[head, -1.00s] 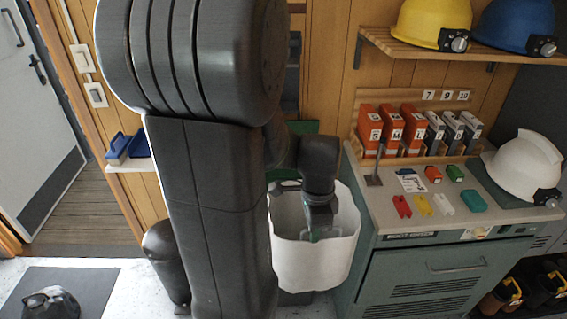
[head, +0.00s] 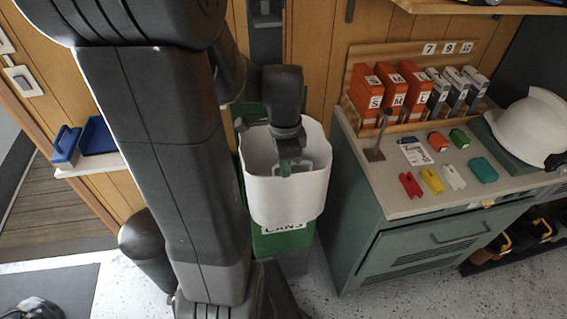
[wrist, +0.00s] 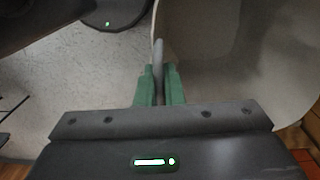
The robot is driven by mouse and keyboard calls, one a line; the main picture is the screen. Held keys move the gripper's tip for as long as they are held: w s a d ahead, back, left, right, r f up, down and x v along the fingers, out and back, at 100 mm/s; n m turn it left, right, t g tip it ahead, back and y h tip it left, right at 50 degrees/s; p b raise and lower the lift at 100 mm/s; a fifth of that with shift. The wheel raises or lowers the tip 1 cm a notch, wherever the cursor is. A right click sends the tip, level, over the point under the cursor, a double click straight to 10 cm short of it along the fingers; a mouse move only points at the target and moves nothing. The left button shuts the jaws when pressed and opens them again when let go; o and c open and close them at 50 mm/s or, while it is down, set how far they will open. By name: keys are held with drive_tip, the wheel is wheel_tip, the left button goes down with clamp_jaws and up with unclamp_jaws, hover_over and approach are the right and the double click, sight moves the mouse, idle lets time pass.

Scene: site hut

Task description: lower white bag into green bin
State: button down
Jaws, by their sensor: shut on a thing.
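The white bag (head: 288,200) hangs upright and open-topped from my gripper in the head view. My gripper (head: 289,168) reaches down into the bag's mouth and is shut on its grey handle. The wrist view shows the green fingertips (wrist: 159,88) closed around this handle (wrist: 158,62), with the bag's pale wall (wrist: 235,60) to the right. The green bin (head: 270,244), with a CANS label, stands on the floor by the wall. The bag overlaps the bin's upper part in the head view, hiding its front rim and opening. The bag's lower edge shows in front of the bin's face.
A green-grey cabinet (head: 415,245) stands close right of the bin, with binders (head: 395,90), small coloured blocks and a white helmet (head: 530,120) on top. A small shelf with blue items (head: 85,145) is at the left.

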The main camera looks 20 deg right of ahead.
drive_tip(key=w+d+f, duration=0.2)
drive_tip(key=w, duration=0.7)
drive_tip(key=shift+f+b, duration=0.15)
drive_tip(key=shift+b, duration=0.3)
drive_tip(key=shift+w+d+f, duration=0.1)
drive_tip(key=shift+w+f, duration=0.15)
drive_tip(key=shift+w, duration=0.5)
wheel_tip(320, 180, down, 7)
drive_tip(key=b, duration=0.5)
drive_tip(key=shift+f, duration=0.2)
drive_tip(key=shift+b, duration=0.3)
wheel_tip(320, 180, down, 7)
drive_tip(key=b, duration=0.5)
drive_tip(key=shift+f, duration=0.15)
idle(0.4)
